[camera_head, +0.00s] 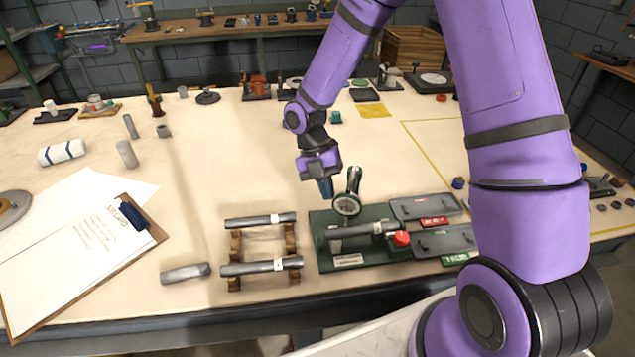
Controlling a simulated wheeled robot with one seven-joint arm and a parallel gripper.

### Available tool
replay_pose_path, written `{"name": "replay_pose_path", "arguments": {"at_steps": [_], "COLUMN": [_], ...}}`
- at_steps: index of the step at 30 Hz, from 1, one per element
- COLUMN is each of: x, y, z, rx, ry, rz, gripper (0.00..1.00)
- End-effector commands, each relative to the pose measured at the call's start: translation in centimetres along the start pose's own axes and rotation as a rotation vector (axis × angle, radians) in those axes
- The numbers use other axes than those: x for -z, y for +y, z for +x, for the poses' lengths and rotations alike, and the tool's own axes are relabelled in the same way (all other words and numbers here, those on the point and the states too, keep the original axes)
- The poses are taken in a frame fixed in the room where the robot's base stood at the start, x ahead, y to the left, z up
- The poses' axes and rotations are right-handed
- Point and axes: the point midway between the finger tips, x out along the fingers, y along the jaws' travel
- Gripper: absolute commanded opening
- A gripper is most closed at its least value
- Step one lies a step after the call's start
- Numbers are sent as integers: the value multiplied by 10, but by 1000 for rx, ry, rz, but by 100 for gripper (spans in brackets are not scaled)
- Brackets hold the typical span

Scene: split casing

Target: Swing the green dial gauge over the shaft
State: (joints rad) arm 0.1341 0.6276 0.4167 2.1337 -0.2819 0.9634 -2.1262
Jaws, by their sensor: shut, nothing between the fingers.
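The green dial gauge (347,204) has a round pale face with a green rim. It sits on an upright metal arm on the dark green fixture (321,222), at the back of the shaft. The grey shaft (350,232) lies level across the fixture, with a white band near its right end and a red knob (401,239) beside it. My gripper (326,190) points down just left of the gauge and its arm, its fingers shut and empty. Whether the fingertips touch the gauge cannot be told from this view.
Left of the fixture, two grey shafts lie on a wooden rack (235,244); a loose cylinder (186,273) lies farther left. A clipboard (80,250) lies at far left. The table behind my gripper's left is mostly clear.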

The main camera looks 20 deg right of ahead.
Motion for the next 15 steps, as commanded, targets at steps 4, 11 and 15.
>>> {"name": "replay_pose_path", "arguments": {"at_steps": [4,11,15], "x": [6,10,10], "y": [-14,-31,-39], "z": [7,16,19], "rx": [45,99,122], "ry": [-43,-96,-119], "rz": [-111,-248,-305], "gripper": [0,0,0]}}
